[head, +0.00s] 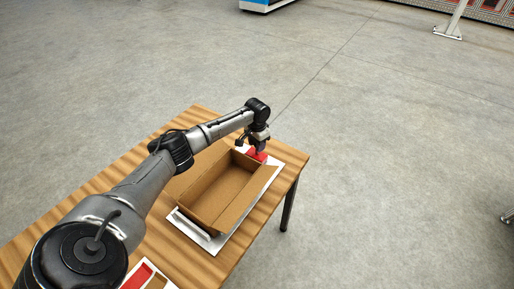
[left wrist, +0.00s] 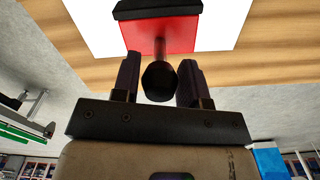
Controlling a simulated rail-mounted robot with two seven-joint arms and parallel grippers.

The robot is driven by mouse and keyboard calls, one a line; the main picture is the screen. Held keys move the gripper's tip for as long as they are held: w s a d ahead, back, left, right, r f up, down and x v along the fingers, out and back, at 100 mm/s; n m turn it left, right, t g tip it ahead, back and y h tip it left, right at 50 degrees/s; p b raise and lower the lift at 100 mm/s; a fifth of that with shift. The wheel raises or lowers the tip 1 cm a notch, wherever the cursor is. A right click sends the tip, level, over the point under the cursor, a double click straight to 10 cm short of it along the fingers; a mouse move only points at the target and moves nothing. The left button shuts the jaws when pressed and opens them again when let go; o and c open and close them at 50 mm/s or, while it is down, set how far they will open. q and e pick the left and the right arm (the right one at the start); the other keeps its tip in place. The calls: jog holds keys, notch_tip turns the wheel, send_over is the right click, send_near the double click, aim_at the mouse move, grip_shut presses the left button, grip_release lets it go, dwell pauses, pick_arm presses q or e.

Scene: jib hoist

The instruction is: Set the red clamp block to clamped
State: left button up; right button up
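The red clamp block (head: 257,155) sits on the white plate at the far end of the cardboard box. In the left wrist view the red block (left wrist: 185,38) shows a black bar across its top edge and a rod ending in a black knob (left wrist: 160,82). My left gripper (head: 260,143) is right at the block and partly hides it. In the left wrist view its two fingers (left wrist: 160,80) stand apart on either side of the knob. A thin gap shows at the left finger; contact at the right finger is unclear. My right gripper is not in view.
An open, empty cardboard box (head: 210,222) stands on the white plate (head: 190,231) on the wooden table (head: 225,264). A second red piece (head: 138,275) lies near the bottom edge, partly hidden by my arm.

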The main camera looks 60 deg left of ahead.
pick_arm(q)
jog(key=shift+f, duration=0.7)
jog(key=shift+c, duration=0.5)
grip_shut()
